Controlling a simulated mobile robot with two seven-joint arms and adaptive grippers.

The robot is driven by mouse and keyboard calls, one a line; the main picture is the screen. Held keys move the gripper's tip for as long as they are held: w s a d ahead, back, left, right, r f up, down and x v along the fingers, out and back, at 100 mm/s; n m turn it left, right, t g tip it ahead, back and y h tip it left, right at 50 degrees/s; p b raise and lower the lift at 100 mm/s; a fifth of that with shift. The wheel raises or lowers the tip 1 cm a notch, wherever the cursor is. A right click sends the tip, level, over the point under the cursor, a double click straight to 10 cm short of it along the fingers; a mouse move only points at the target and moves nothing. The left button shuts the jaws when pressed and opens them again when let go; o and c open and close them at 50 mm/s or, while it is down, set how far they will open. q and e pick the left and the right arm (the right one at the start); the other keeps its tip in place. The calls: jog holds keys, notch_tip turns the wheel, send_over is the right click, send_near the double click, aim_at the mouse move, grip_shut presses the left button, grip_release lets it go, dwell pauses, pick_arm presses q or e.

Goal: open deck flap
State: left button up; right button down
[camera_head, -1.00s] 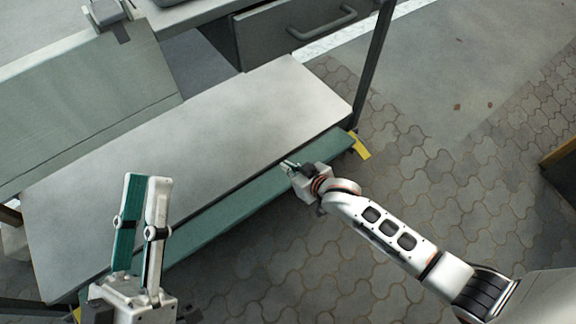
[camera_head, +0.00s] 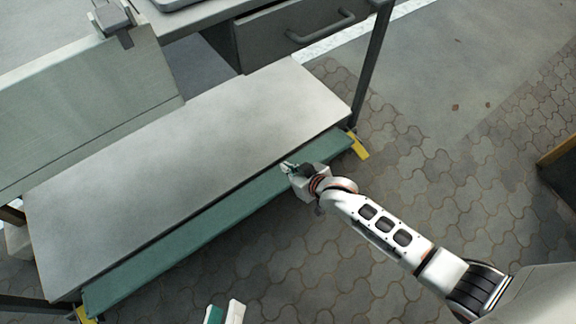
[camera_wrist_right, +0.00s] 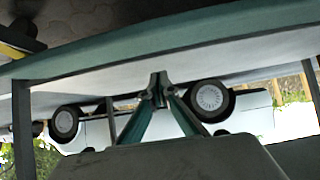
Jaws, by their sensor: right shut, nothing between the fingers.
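A long green board (camera_head: 215,225), which I take to be the deck flap, runs along the front edge of the pale deck (camera_head: 190,150) in the head view. It lies level or slightly tilted beside the deck. It also crosses the top of the right wrist view (camera_wrist_right: 110,52). My right gripper (camera_head: 287,167) is over the board's right half, near the seam with the deck. Its fingertips meet in the wrist view (camera_wrist_right: 158,88), with nothing between them. I cannot tell whether they touch the board. Only the fingertips of my left gripper (camera_head: 224,312) show at the bottom edge.
Yellow brackets (camera_head: 357,144) mark the board's ends. A grey-green upright panel (camera_head: 80,110) stands behind the deck at left. A grey drawer front with a handle (camera_head: 320,27) and a dark post (camera_head: 372,65) are at the back. Paved floor (camera_head: 440,190) lies open at right.

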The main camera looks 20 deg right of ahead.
jog(key=shift+w+r+p, duration=0.3)
jog(key=shift+w+r, duration=0.2)
jog(key=shift+r, duration=0.25)
jog(key=shift+s+f, duration=0.35)
jog(key=shift+f, duration=0.2)
pick_arm(q)
jog(key=shift+w+a+r+m, duration=0.1)
jog(key=shift+w+a+m, duration=0.2)
jog(key=shift+a+m, duration=0.5)
jog(key=shift+d, duration=0.1)
pick_arm(e)
jog(key=v, duration=1.2)
jog(key=shift+r, duration=0.1)
